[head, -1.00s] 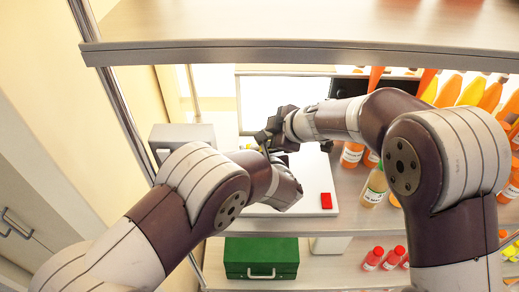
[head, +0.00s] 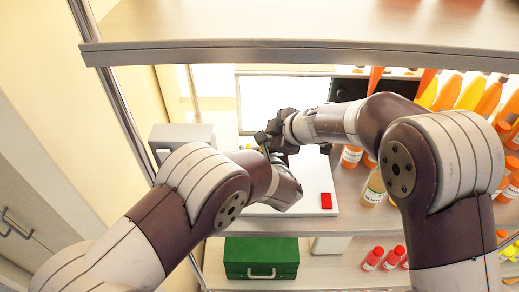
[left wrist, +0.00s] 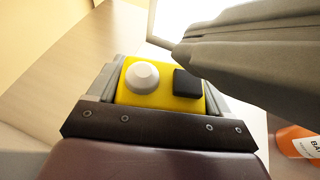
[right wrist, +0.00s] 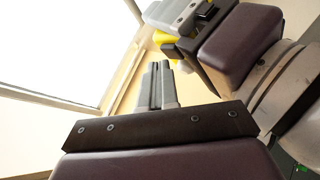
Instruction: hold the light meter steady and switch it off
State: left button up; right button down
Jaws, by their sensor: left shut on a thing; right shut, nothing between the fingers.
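The light meter (left wrist: 163,92) is a small yellow box with a white dome and a black square switch (left wrist: 187,83) on its face. My left gripper (right wrist: 188,42) is shut on it, one finger on each side, as the left wrist view shows. In the head view the meter is mostly hidden by the hands. My right gripper (head: 264,138) is shut and empty, close above the meter. In the left wrist view its grey fingers reach in from the upper right, near the switch; I cannot tell whether they touch it. In the right wrist view the yellow meter (right wrist: 164,37) is partly hidden.
A grey box (head: 182,136) stands at left, juice bottles (head: 373,188) at right. A green case (head: 261,257) sits on the lower shelf. An upper shelf edge (head: 300,55) spans above the arms.

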aim_at(268, 146)
pick_arm(q)
jog(key=shift+d+f, duration=0.1)
pick_arm(e)
jog(key=shift+s+f, duration=0.15)
jog(key=shift+f, duration=0.55)
jog(key=shift+s+a+r, duration=0.1)
jog(key=shift+a+r, duration=0.1)
jog(key=shift+r, duration=1.1)
pick_arm(q)
jog(key=o, duration=1.2)
pick_arm(e)
jog(key=r, duration=0.5)
jog(key=shift+w+d+r, duration=0.1)
jog(key=shift+w+r, duration=0.05)
jog(key=shift+w, duration=0.05)
